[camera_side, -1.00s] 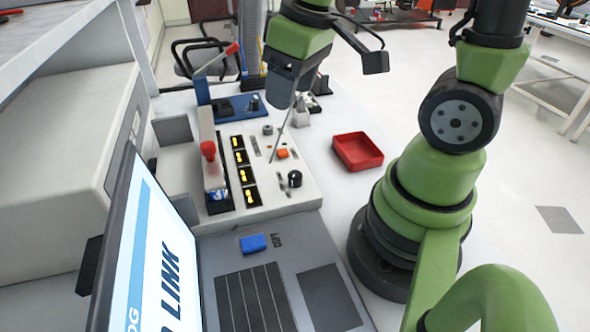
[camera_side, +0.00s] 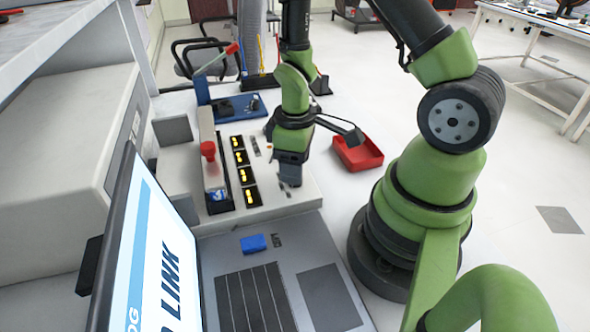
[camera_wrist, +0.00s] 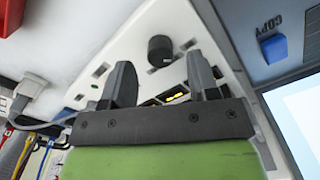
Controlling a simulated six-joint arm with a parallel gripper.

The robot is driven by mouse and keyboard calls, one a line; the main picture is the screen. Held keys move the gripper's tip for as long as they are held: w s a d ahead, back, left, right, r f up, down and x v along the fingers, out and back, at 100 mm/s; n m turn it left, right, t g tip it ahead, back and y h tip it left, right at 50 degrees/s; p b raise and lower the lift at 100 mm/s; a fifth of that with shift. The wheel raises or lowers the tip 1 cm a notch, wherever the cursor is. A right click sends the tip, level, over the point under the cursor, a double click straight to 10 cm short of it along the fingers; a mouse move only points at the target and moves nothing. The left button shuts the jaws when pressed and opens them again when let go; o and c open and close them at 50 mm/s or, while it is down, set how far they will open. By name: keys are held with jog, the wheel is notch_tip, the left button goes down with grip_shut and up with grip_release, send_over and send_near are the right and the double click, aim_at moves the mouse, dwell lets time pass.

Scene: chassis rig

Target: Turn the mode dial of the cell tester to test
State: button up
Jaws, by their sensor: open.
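The cell tester (camera_side: 305,195) is a pale box with several black cell slots showing yellow lights and a red-knobbed lever (camera_side: 208,150). Its panel also shows in the wrist view (camera_wrist: 110,40). The mode dial (camera_wrist: 160,50) is a black round knob on that panel; its setting cannot be read. My gripper (camera_side: 290,183) is low over the dial's corner of the tester and hides the dial in the side view. In the wrist view, my gripper (camera_wrist: 162,75) has its two dark fingers apart and empty. The dial shows between and beyond the fingertips; contact cannot be told.
A red tray (camera_side: 358,152) lies right of the tester. A blue block (camera_side: 253,243) sits on the grey laptop deck (camera_side: 225,245) in front, with its screen (camera_side: 165,260) at left. A blue fixture (camera_side: 238,106) stands behind. The bench right of the tester is mostly clear.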

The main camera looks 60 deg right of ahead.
jog(key=shift+f, duration=1.1)
jog(key=c, duration=0.9)
